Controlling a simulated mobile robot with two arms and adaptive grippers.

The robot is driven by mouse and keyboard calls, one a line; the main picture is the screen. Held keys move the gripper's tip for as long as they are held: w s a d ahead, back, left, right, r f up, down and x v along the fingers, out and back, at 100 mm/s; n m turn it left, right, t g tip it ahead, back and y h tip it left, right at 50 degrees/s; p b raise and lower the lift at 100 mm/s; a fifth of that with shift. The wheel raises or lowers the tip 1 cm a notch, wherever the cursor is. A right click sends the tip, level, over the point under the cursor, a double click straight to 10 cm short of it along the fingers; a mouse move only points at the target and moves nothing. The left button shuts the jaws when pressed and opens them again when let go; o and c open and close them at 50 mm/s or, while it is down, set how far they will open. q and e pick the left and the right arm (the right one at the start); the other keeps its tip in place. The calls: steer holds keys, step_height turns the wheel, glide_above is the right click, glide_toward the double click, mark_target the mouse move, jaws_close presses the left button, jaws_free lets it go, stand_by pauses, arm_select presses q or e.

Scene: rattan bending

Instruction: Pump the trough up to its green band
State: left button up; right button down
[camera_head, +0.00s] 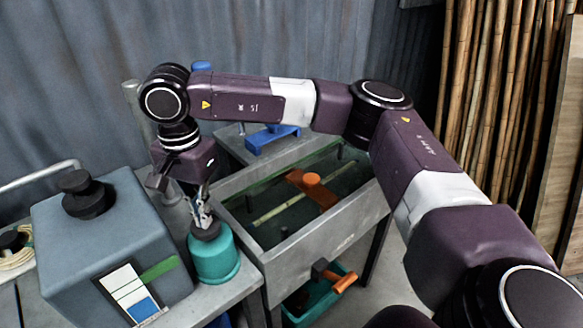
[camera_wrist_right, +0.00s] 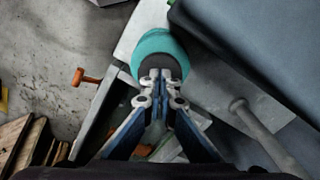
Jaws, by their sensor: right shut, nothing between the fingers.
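The teal pump (camera_head: 214,258) with a black top stands on a grey bench, left of the metal trough (camera_head: 330,236); it also shows in the wrist view (camera_wrist_right: 161,43). My right gripper (camera_head: 203,217) points down with its fingers shut and empty, tips at the pump's black top. In the wrist view its fingertips (camera_wrist_right: 160,76) overlap that top; whether they press on it I cannot tell. The grey tank (camera_head: 85,250) carries a white gauge (camera_head: 122,284) with a blue fill (camera_head: 144,308) low down, below a green band (camera_head: 160,269). My left gripper is out of view.
A pale stick and an orange piece (camera_head: 312,180) lie in the trough. An orange-handled valve (camera_head: 342,283) sticks out of its front, above a teal bin. A blue stand (camera_head: 272,138) is behind. Bamboo poles (camera_head: 490,100) lean at right.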

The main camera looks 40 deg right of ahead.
step_height(320, 180, up, 6)
steer(key=p, duration=0.3)
steer(key=shift+r, duration=0.2)
steer(key=shift+f, duration=0.1)
stand_by(0.4)
steer(key=shift+f+b, duration=2.8)
steer(key=shift+f, duration=0.6)
steer(key=shift+r+p, duration=2)
steer(key=shift+r, duration=1.5)
steer(key=shift+f, duration=0.1)
